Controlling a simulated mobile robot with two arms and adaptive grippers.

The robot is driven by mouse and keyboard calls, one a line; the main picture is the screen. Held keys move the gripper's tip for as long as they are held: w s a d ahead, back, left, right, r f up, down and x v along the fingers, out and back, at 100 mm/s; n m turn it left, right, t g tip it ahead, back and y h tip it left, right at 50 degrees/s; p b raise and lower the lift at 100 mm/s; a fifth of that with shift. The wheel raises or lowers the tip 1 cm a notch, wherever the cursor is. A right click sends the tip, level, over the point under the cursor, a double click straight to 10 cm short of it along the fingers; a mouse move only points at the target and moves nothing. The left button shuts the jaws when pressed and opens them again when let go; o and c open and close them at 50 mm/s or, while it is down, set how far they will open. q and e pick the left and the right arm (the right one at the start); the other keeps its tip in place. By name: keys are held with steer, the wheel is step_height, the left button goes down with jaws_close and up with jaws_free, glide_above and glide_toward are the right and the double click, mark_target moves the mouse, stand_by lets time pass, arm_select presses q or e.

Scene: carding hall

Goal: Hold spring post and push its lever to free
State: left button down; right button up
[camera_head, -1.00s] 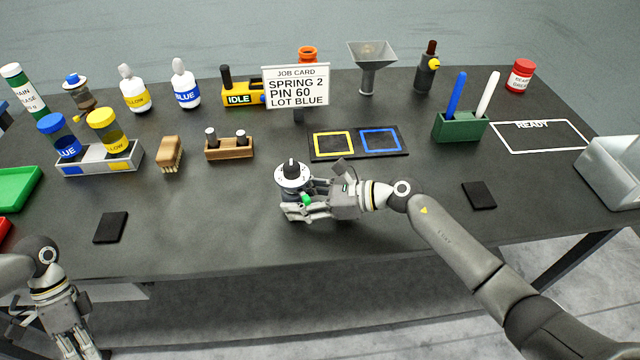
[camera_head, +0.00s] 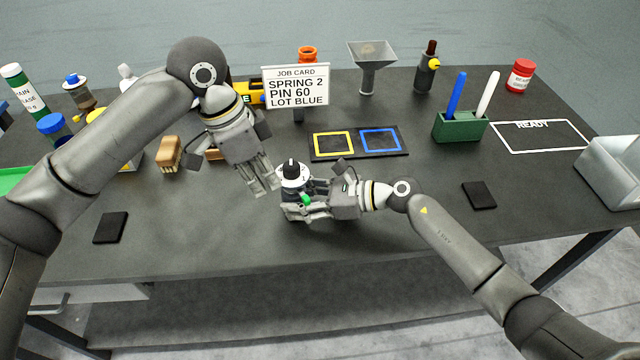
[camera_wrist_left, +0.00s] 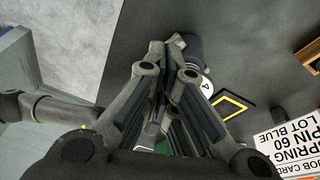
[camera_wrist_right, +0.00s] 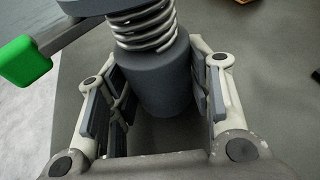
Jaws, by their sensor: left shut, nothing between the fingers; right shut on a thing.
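The spring post (camera_head: 294,176) stands upright on the bench, with a white numbered dial and black knob on top. In the right wrist view its coil spring (camera_wrist_right: 146,25) sits above a grey cylindrical body (camera_wrist_right: 160,82). Its lever has a green end (camera_wrist_right: 25,62), which also shows in the head view (camera_head: 306,200). My right gripper (camera_head: 296,212) is shut on the post's body, low down from the right. My left gripper (camera_head: 268,190) is shut and empty, pointing down just left of the post. Whether it touches the post cannot be told.
A job card (camera_head: 296,88) reading SPRING 2, PIN 60, LOT BLUE stands behind. A mat with yellow and blue squares (camera_head: 357,155) lies behind the post. A brush (camera_head: 168,153) is left of my left gripper. The bench front is largely clear.

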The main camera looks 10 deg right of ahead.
arm_select(q)
step_height(320, 180, up, 5)
steer(key=n+t, duration=0.1)
steer(key=t, duration=0.1)
glide_above(302, 195)
steer(key=s, duration=0.1)
steer(key=shift+d+h, duration=0.25)
steer(key=shift+h, duration=0.15)
steer(key=x, duration=1)
